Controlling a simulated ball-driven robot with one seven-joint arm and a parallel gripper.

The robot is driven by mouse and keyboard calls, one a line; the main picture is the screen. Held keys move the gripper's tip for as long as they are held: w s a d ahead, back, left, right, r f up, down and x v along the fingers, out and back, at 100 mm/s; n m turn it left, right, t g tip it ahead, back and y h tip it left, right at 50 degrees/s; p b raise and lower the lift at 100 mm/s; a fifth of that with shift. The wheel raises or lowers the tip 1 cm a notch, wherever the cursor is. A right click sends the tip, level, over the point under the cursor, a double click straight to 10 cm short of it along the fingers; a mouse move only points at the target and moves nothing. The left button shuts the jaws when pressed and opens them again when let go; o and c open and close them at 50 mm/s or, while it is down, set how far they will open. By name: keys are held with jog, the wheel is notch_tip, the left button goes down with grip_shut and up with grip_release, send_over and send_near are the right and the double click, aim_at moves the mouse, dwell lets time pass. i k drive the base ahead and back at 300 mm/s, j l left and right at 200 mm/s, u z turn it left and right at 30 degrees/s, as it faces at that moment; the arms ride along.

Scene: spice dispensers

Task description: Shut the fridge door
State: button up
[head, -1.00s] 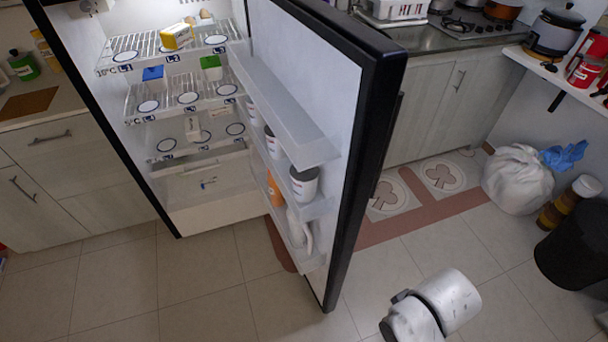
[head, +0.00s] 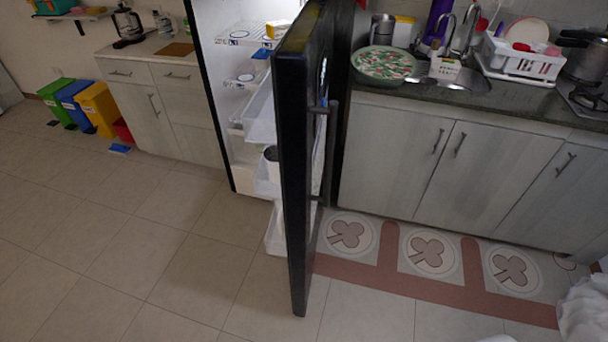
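The fridge door (head: 297,200) stands wide open in the head view, seen almost edge-on, with its black edge toward me. A dark vertical handle (head: 329,155) is on its right-hand face. White door shelves (head: 262,115) stick out on its left side, with a container on one of them. The lit fridge interior (head: 235,60) shows behind and left of the door, with wire shelves, and the door hides part of it. My gripper is not in view; a small white shape at the bottom edge is too cut off to identify.
Cabinets (head: 450,165) with a sink and dishes on the counter stand right of the door. A patterned mat (head: 385,285) lies before them. A white bag (head: 585,305) is at the lower right. Coloured bins (head: 85,103) stand far left. The tiled floor (head: 150,245) left of the door is clear.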

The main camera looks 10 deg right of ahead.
aim_at(285, 120)
jog(key=i+l+u, duration=0.1)
jog(key=l, duration=0.25)
jog(key=i+l+u, duration=0.1)
jog(key=l, duration=0.3)
jog(key=i+l, duration=0.2)
jog(key=l, duration=0.2)
jog(key=i+l+u, duration=0.15)
jog(key=l, duration=0.2)
jog(key=i+l+u, duration=0.15)
jog(key=l, duration=0.25)
jog(key=i, duration=0.1)
